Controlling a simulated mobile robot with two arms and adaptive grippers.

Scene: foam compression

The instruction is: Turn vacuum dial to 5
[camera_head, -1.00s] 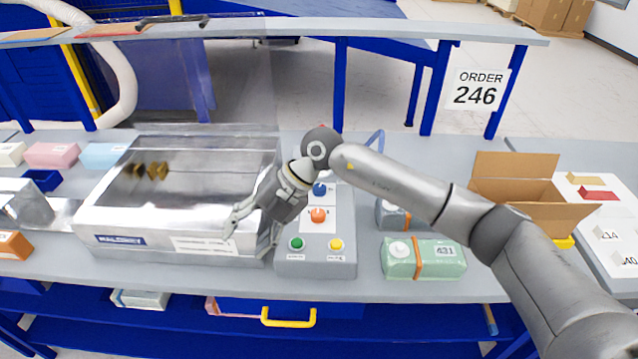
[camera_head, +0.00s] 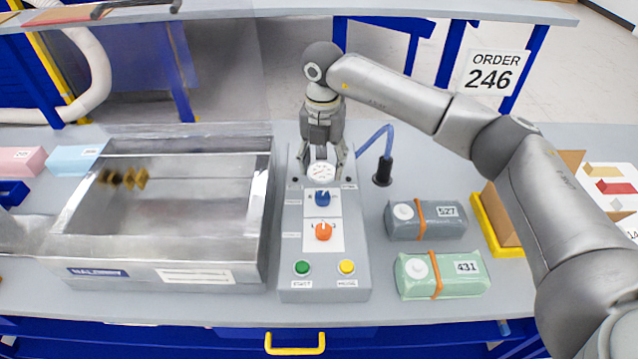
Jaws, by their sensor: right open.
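The grey control panel (camera_head: 290,240) stands on the bench right of the metal chamber. It carries a blue dial (camera_head: 323,198), an orange dial (camera_head: 323,231), a green button (camera_head: 302,267) and a yellow button (camera_head: 347,267). A round white gauge (camera_head: 321,171) sits at its far end. The dial labels are too small to read, so I cannot tell which is the vacuum dial or its setting. My right gripper (camera_head: 322,176) points down, open, with its fingers on either side of the gauge, just beyond the blue dial. It holds nothing visible. My left gripper is not in view.
The open metal chamber (camera_head: 255,215) stands close on the panel's left. A grey-blue pack (camera_head: 430,228) and a green pack (camera_head: 445,283) lie to the right. A black socket with a blue hose (camera_head: 372,137) is behind them. A cardboard box (camera_head: 500,222) stands farther right.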

